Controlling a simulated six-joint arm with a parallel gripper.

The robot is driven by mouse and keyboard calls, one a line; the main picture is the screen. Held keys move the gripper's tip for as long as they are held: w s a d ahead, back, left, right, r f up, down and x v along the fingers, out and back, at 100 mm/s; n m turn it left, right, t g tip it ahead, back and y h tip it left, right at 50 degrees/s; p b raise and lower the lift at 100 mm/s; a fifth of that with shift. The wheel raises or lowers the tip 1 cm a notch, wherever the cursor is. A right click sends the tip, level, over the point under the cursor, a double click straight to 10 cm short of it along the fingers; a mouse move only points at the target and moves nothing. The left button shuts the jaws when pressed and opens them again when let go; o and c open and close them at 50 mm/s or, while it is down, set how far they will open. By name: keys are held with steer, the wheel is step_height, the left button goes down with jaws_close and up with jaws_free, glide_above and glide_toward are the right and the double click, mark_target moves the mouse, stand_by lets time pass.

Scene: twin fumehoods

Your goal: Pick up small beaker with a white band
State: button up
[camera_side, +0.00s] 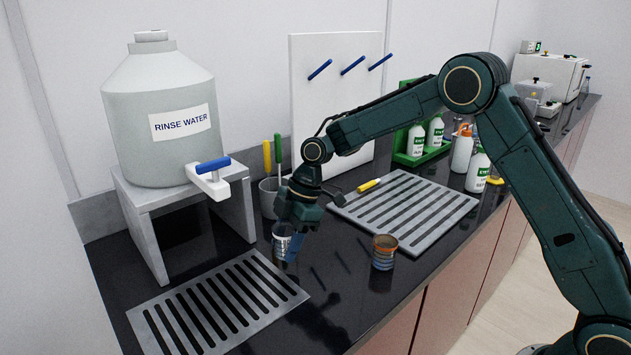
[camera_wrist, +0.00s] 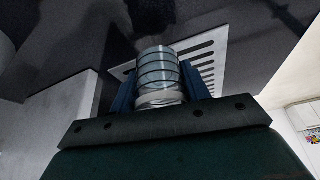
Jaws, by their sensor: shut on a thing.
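The small beaker with a white band (camera_side: 281,239) is in my gripper (camera_side: 286,247), below the wrist, in the side view. In the wrist view the clear beaker (camera_wrist: 158,70) with dark ring lines sits between the two blue fingers of my gripper (camera_wrist: 160,88), one on each side. A pale band shows at its end near the palm. My gripper is shut on it. A finger hides part of the beaker in the side view. I cannot tell whether its base touches the counter.
A second beaker with an orange-brown band (camera_side: 384,253) stands right of my gripper. A slotted drain plate (camera_side: 290,285) lies in front and a slotted tray (camera_side: 455,199) behind. The rinse water tank (camera_side: 160,120) on its stand (camera_side: 151,232) is left. A brush holder (camera_side: 268,199) stands close behind.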

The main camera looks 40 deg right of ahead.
steer(key=shift+s+d, duration=0.2)
steer(key=shift+d, duration=0.8)
steer(key=shift+s+d, duration=0.15)
steer(key=shift+d, duration=0.8)
steer(key=shift+s+d, duration=0.2)
steer(key=shift+d, duration=0.8)
steer(key=shift+s+d+r+m+t+h, duration=0.25)
steer(key=shift+r+m, duration=0.15)
steer(key=shift+m, duration=0.2)
steer(key=shift+s+d+r+m+t+h, duration=0.1)
steer(key=shift+d+r+m+t+h, duration=0.1)
steer(key=shift+r+m, duration=0.3)
steer(key=s+d+r+m+t+h, duration=0.2)
steer(key=s+d+r+m, duration=0.2)
steer(key=m, duration=0.6)
steer(key=shift+s+d+r+t, duration=0.15)
steer(key=shift+d+r+t, duration=0.2)
steer(key=shift+d, duration=0.35)
steer(key=a, duration=0.5)
steer(key=d, duration=0.5)
steer(key=shift+h, duration=0.25)
